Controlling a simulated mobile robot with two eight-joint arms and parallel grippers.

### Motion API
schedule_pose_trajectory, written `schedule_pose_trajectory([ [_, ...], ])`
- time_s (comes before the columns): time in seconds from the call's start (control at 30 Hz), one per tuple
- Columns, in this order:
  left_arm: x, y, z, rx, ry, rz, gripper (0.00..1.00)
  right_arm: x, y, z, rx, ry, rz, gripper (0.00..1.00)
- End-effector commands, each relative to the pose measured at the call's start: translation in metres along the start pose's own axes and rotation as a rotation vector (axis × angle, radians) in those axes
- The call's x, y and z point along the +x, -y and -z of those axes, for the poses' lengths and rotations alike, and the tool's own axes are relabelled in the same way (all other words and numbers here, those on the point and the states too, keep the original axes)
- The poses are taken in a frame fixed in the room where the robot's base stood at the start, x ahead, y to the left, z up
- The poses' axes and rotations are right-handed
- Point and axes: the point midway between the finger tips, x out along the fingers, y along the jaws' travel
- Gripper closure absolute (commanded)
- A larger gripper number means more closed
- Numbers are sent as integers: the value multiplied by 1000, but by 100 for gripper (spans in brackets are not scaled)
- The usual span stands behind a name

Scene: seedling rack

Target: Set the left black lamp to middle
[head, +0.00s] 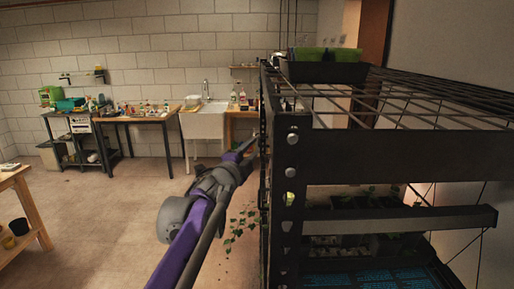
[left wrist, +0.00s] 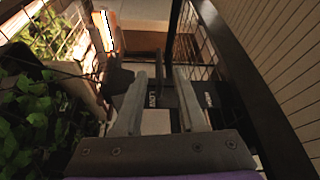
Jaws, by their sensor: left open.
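My left gripper (head: 245,152) reaches from the left to the front left post of the black rack (head: 376,157). In the left wrist view the same gripper (left wrist: 160,73) has its two grey fingers apart. A dark part with small white lettering (left wrist: 153,93) shows between and beyond the fingers, with a narrow upright piece in the gap; I cannot tell whether the fingers touch it. It may be the black lamp's control, but its setting is not readable. A grey bar (head: 400,220) crosses the rack front in the head view. My right gripper is not in view.
A black tray with green pots (head: 325,68) stands on the rack's wire top. Leafy plants (left wrist: 38,115) crowd the left of the wrist view. Workbenches (head: 135,118) and a white sink (head: 203,122) line the far wall.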

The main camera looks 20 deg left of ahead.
Motion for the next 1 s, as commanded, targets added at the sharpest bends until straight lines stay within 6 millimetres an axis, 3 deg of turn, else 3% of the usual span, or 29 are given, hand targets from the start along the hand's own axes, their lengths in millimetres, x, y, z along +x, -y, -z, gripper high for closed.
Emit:
schedule_pose_trajectory([
  [0.1, -24, -2, -1, 1, 1, -1, 60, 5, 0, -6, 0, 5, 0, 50],
  [0.3, -46, -1, 0, 0, 0, 0, 60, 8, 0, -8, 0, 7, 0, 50],
  [0.87, -52, 0, 0, -4, 3, -1, 60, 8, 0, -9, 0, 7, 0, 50],
  [1.0, -67, -15, -8, -95, 74, -26, 60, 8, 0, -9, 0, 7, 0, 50],
])
